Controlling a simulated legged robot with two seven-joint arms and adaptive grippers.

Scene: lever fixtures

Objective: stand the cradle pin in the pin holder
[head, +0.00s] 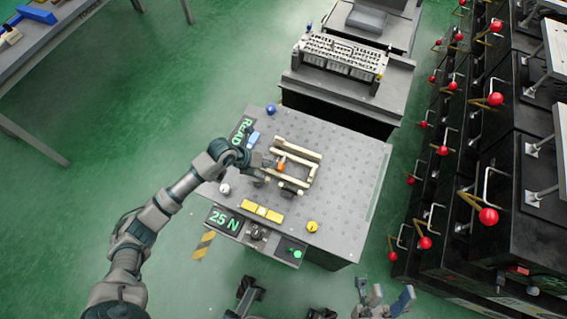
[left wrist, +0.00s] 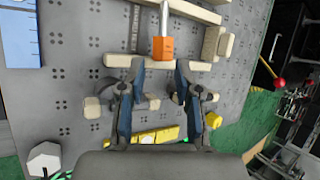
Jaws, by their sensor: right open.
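An orange-handled pin (head: 281,163) with a metal shaft shows at the pale wooden cradle (head: 307,152) on the grey perforated table. In the left wrist view the pin's orange handle (left wrist: 163,49) points toward my left gripper (left wrist: 160,72), just beyond its fingertips. My left gripper (head: 264,174) is open, with nothing between its blue fingers, low over the table at the cradle's near side. Which fixture is the pin holder I cannot tell. My right gripper (head: 384,298) is open and empty at the bottom edge, away from the table.
A yellow block (head: 262,210), a yellow knob (head: 312,226) and a white knob (head: 225,188) are near the table's front. A blue piece (head: 254,139) lies left of the cradle. Black cabinets with red-balled levers (head: 488,215) line the right. The table's right side is clear.

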